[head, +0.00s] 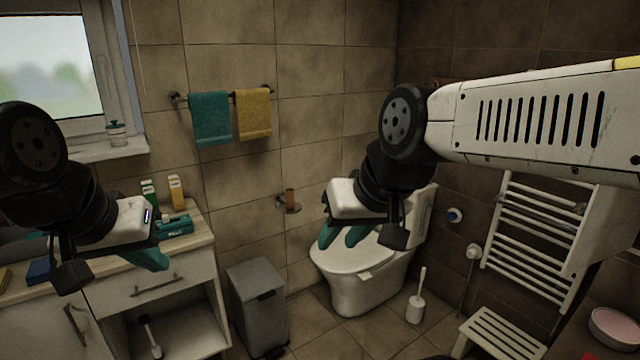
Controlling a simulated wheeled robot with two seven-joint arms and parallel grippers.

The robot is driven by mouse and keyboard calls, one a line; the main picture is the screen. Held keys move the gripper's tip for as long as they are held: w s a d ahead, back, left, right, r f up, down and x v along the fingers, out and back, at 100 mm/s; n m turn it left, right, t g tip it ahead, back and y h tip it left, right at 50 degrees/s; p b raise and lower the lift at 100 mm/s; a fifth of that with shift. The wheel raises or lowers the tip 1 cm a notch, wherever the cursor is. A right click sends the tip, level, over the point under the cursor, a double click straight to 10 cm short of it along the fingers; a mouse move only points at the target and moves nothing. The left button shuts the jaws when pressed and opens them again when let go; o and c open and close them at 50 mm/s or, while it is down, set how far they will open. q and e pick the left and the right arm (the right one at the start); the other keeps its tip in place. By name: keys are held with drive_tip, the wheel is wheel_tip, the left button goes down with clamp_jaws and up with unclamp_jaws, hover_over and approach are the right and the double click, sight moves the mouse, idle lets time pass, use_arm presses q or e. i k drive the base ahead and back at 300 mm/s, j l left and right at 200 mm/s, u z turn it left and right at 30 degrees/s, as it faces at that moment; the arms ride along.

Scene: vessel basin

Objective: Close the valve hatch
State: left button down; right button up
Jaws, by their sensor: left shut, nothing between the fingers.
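I cannot make out a valve hatch for certain in the head view. A small round blue-and-white fitting (454,215) is on the dark wall right of the toilet. A white knob-like fitting (473,251) is on the wall below it. My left gripper (152,260) is shut and empty, with teal fingers in front of the wooden-topped cabinet. My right gripper (342,238) hangs in front of the toilet. Its two teal fingers look apart, with nothing seen between them.
The toilet (350,290) stands in the corner with a grey bin (258,305) to its left. A toilet brush (416,305), white slatted stool (500,335) and towel radiator (535,235) are to the right. The cabinet (135,285) is at left.

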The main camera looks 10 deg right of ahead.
sight(609, 226)
drive_tip(key=i+z, duration=0.15)
drive_tip(key=z, duration=0.3)
drive_tip(key=i+j+z, duration=0.1)
drive_tip(key=z, duration=0.3)
drive_tip(key=i+j+z, duration=0.15)
drive_tip(key=z, duration=0.3)
drive_tip(key=i+j+z, duration=0.2)
drive_tip(key=z, duration=0.2)
drive_tip(key=i+j+z, duration=0.1)
drive_tip(key=z, duration=0.3)
drive_tip(key=i+j+z, duration=0.15)
drive_tip(key=z, duration=0.25)
drive_tip(key=i+j+z, duration=0.2)
drive_tip(key=z, duration=0.2)
drive_tip(key=i+j+z, duration=0.1)
drive_tip(key=z, duration=0.3)
drive_tip(key=j+u, duration=0.25)
drive_tip(key=j, duration=0.15)
